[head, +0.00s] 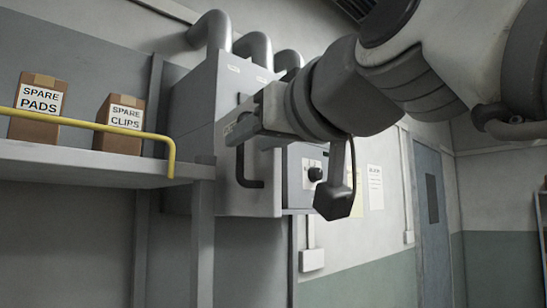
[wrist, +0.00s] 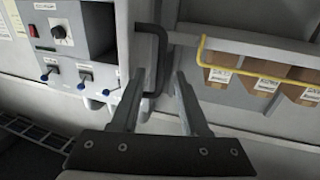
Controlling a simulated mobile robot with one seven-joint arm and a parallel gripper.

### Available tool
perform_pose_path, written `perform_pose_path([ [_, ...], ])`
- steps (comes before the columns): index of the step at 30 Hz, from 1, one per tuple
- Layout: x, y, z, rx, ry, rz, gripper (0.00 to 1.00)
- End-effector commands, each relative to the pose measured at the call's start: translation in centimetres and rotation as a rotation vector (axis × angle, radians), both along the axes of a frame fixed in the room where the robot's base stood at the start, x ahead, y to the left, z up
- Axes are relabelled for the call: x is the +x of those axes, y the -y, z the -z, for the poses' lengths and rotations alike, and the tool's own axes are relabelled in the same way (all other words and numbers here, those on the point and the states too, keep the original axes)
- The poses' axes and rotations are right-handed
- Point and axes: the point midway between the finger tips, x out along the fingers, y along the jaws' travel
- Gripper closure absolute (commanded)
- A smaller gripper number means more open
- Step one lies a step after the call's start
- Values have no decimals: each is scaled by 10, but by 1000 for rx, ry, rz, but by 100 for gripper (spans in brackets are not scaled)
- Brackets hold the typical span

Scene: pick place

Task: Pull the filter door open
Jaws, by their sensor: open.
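The filter door (head: 228,190) is the grey front of the wall cabinet in the head view, and it looks closed. Its dark bar handle (head: 241,165) stands upright on it; my gripper covers the handle's middle. My gripper (head: 236,130) is at the handle, fingers pointing left in the head view. In the wrist view my gripper (wrist: 160,75) is open. Whether a finger touches the handle I cannot tell.
A shelf (head: 90,162) with a yellow rail (head: 90,125) and cardboard boxes (head: 38,106) is left of the cabinet. A control panel (wrist: 72,45) with knobs and levers is on the cabinet's other side. Ducts (head: 252,47) rise from the cabinet top.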

Motion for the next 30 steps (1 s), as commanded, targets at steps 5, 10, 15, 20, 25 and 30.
perform_pose_path([
  [5,-41,22,-1,2,5,-1,55],
  [10,-77,44,-1,2,5,0,55],
  [15,-106,61,0,1,3,-1,55],
  [20,-121,70,0,1,1,-1,55],
  [25,-126,73,0,0,-1,0,55],
  [30,-126,73,0,0,-1,0,55],
])
